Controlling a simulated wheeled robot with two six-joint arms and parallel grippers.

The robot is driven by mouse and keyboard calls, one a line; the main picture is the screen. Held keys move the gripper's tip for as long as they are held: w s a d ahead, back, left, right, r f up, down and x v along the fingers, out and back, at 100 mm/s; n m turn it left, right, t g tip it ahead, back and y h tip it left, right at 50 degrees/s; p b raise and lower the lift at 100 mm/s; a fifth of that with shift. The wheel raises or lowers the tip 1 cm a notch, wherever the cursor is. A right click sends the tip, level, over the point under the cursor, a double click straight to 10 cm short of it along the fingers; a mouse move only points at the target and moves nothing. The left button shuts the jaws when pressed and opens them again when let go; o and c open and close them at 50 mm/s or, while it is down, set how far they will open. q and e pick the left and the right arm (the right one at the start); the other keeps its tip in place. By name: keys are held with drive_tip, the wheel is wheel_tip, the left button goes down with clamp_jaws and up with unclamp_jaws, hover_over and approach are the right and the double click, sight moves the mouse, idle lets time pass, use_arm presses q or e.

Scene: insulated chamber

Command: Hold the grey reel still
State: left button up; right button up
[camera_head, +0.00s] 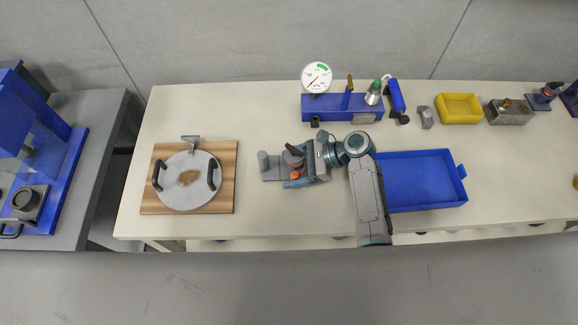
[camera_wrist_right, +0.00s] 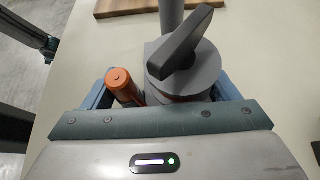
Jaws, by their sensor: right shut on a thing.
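The grey reel (camera_head: 293,156) stands on the cream table, with a dark lever across its top. In the right wrist view the reel (camera_wrist_right: 190,72) is a round grey body between my jaws, with an orange part below it. An orange cylinder (camera_wrist_right: 122,85) stands upright just left of it in that view. My right gripper (camera_head: 299,165) reaches in from the right and is shut on the reel; its fingertips are partly hidden behind the reel and cylinder. My left gripper is not in view.
A grey base with a short post (camera_head: 264,166) lies left of the reel. A wooden board (camera_head: 226,192) holds a round grey plate (camera_head: 187,198) further left. A blue tray (camera_head: 420,180) lies right, partly behind my arm. A blue gauge unit (camera_head: 330,104) stands behind.

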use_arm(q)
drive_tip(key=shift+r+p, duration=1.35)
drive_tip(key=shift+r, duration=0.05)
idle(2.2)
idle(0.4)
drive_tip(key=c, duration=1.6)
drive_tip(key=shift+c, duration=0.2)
